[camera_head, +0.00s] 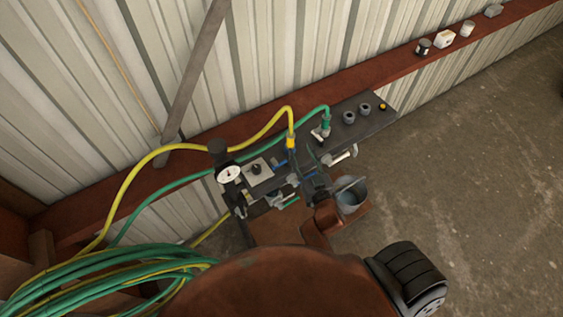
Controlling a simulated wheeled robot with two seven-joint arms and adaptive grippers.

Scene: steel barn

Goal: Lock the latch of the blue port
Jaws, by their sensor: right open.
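A dark panel (370,122) on the rust-red wall beam carries the ports. A small blue part (279,164), which looks like the blue port, sits at the panel's near end. A yellow hose ends in a yellow plug (291,143) just above the blue parts. A green hose ends in a green plug (326,124) further right. Light-coloured latch levers, one (344,156) at the panel's front edge, show nearby. My right gripper (308,170) is open, close in front of the yellow plug and blue parts. It hides part of them; contact and the blue port's latch position cannot be told. My left gripper is not in view.
A pressure gauge (229,173) stands left of the ports. Coiled green and yellow hoses (95,277) fill the lower left. Small containers (445,39) stand on the beam. The concrete floor (480,170) at right is clear.

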